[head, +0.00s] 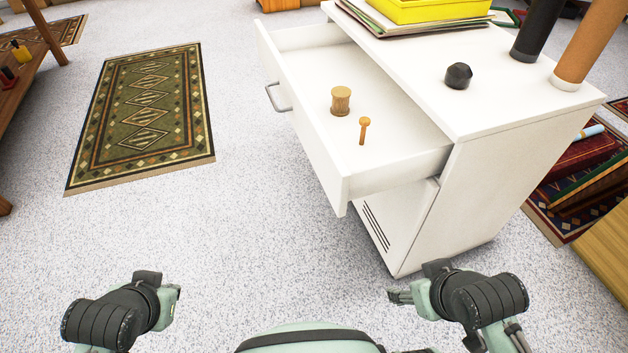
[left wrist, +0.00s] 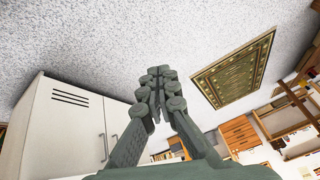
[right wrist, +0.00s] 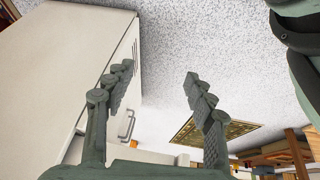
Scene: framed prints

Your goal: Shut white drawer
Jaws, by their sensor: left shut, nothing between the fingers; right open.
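The white drawer (head: 335,165) is pulled well out of the white cabinet (head: 465,190), toward the left in the head view. Its grey bar handle (head: 278,97) is on its front face. A wooden cylinder (head: 341,101) and a small wooden peg-like piece (head: 363,130) are inside it. My left gripper (left wrist: 156,72) is shut and empty, low over the floor, apart from the drawer; it also shows in the head view (head: 177,290). My right gripper (right wrist: 158,75) is open and empty, near the cabinet's lower front in the head view (head: 397,297), apart from the drawer.
The cabinet top holds a yellow tray (head: 425,8), a dark faceted object (head: 458,76) and two cylinders, one black (head: 538,28) and one brown (head: 590,45). A green patterned rug (head: 145,115) lies left. Speckled floor (head: 240,230) before the drawer is clear.

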